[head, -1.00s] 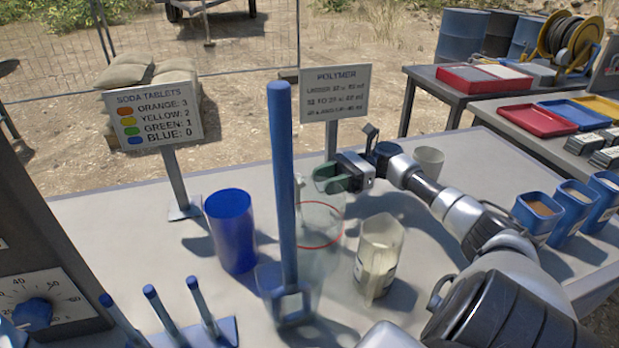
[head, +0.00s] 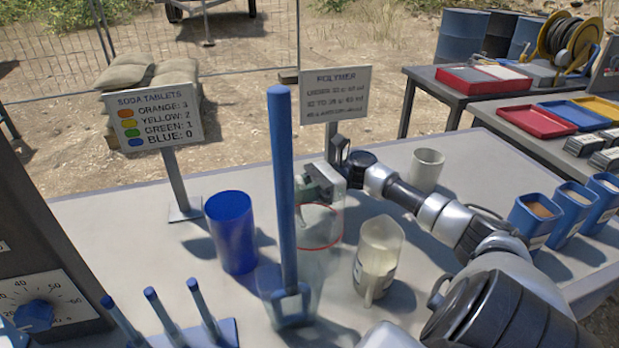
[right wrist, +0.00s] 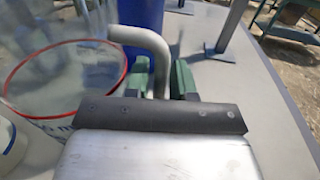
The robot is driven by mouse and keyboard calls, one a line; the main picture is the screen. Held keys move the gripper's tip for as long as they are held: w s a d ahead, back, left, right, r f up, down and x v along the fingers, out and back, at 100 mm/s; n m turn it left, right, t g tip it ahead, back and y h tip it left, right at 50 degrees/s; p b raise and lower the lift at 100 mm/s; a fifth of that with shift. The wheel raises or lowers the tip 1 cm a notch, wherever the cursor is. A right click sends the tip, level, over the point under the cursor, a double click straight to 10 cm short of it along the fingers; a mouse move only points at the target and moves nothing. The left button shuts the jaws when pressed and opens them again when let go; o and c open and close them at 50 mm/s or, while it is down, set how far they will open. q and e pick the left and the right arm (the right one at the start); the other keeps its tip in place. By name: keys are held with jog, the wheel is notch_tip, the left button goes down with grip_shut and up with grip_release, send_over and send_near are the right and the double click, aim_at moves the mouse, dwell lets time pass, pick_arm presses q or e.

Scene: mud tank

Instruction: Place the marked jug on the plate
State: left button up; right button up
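The marked jug (head: 320,230) is clear, with a red ring around it, and stands upright on the grey table behind the tall blue paddle. In the right wrist view its red-ringed wall (right wrist: 50,85) is at the left, and its grey bent handle (right wrist: 150,45) reaches between my green fingers. My right gripper (head: 312,182) is at the jug's upper far side. Its fingers (right wrist: 161,78) stand on both sides of the handle, with a small gap showing; it looks open. My left gripper is out of view. I cannot clearly make out a plate.
A blue paddle (head: 282,180) stands in a clear vessel in front of the jug. A blue cylinder (head: 231,235) is left, a cloudy beaker (head: 377,258) right, and a white cup (head: 427,168) farther back. Two signs (head: 155,115) (head: 334,95) stand behind.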

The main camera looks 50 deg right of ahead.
grip_shut()
